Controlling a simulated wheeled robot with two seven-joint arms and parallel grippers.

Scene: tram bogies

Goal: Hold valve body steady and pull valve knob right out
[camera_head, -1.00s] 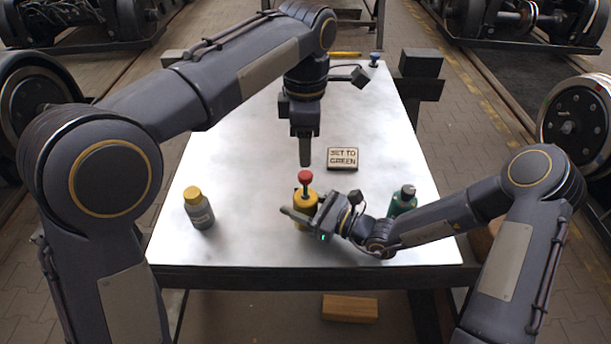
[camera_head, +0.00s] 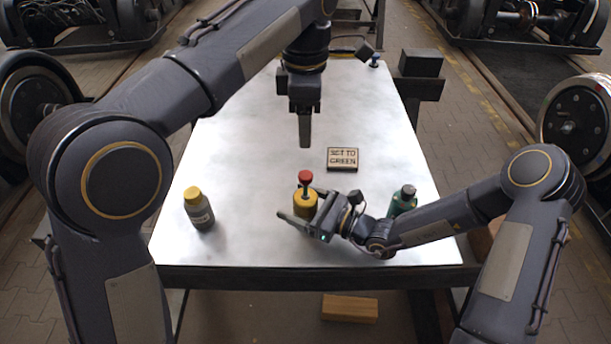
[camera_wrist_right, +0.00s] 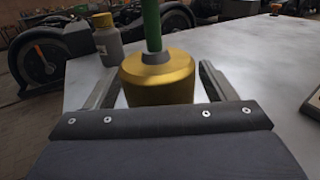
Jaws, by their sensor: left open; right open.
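The valve body (camera_head: 305,201) is a squat gold-yellow cylinder standing upright near the table's front. The red valve knob (camera_head: 305,176) sits above it on a thin stem. In the right wrist view the body (camera_wrist_right: 158,80) shows large, with a green stem (camera_wrist_right: 152,28) rising from a grey collar; the knob is out of that view. My right gripper (camera_head: 300,214) is open, low at the body, with one finger on each side of it; contact is unclear. My left gripper (camera_head: 305,146) points down, open and empty, above and apart from the knob. Its fingers overlap in this view.
A grey bottle with a yellow cap (camera_head: 199,209) stands left of the valve. A green bottle (camera_head: 402,202) stands right, close behind my right forearm. A sign reading "SET TO GREEN" (camera_head: 343,159) lies behind the valve. The table's left-middle (camera_head: 235,150) is clear.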

